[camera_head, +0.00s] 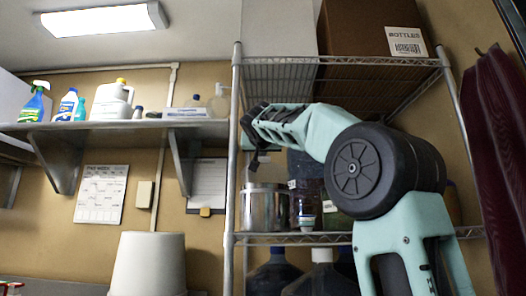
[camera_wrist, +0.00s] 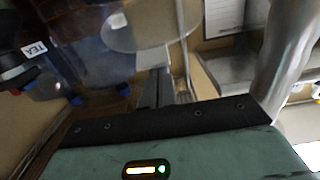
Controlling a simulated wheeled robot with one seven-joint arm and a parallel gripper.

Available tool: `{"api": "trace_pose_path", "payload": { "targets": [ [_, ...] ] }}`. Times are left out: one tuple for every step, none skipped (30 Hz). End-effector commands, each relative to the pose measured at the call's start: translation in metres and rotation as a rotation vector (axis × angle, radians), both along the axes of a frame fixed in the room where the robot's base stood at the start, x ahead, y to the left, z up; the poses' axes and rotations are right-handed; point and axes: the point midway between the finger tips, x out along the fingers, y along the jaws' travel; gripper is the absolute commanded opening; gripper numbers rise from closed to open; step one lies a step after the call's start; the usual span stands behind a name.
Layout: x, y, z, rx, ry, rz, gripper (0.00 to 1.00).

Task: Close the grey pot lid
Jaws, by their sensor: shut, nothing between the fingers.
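The grey pot (camera_head: 264,208) is a shiny metal cylinder standing upright on the wire shelf, below my arm's end. My gripper (camera_head: 253,161) is above the pot's left part, with its dark fingers pointing down. In the wrist view my gripper (camera_wrist: 157,88) shows its fingers together, with nothing held. A curved silver metal surface (camera_wrist: 288,55) at the right of that view may be part of the pot. A pale translucent round piece (camera_wrist: 150,25) lies beyond the fingertips; I cannot tell if it is the lid. The lid's position is unclear in the head view.
Large bottles (camera_head: 322,275) stand below. A white bucket (camera_head: 148,265) is at lower left.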

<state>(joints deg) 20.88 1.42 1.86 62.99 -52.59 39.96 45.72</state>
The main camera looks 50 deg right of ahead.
Motion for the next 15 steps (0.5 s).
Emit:
{"api": "trace_pose_path", "payload": {
  "targets": [
    [-0.001, 0.002, -0.017, -0.014, -0.012, 0.002, 0.0],
    [-0.001, 0.003, -0.019, -0.024, -0.02, 0.002, 0.0],
    [-0.002, 0.003, -0.023, -0.036, -0.03, 0.001, 0.0],
    [-0.003, 0.004, -0.025, -0.045, -0.038, 0.001, 0.0],
    [-0.003, 0.005, -0.028, -0.053, -0.045, 0.001, 0.0],
    [-0.004, 0.006, -0.031, -0.066, -0.056, 0.001, 0.0],
    [-0.005, 0.006, -0.033, -0.074, -0.064, 0.001, 0.0],
    [-0.005, 0.007, -0.036, -0.084, -0.071, 0.001, 0.0],
    [-0.006, 0.008, -0.039, -0.097, -0.081, 0.001, 0.0],
    [-0.006, 0.008, -0.042, -0.104, -0.089, 0.001, 0.0],
    [-0.007, 0.009, -0.044, -0.114, -0.096, 0.001, 0.0],
    [-0.008, 0.009, -0.047, -0.126, -0.107, 0.0, 0.0],
    [-0.008, 0.01, -0.05, -0.135, -0.115, 0.001, 0.0],
    [-0.008, 0.011, -0.052, -0.146, -0.122, 0.001, 0.0],
    [-0.009, 0.011, -0.055, -0.156, -0.132, 0.002, 0.0]
  ]
}}
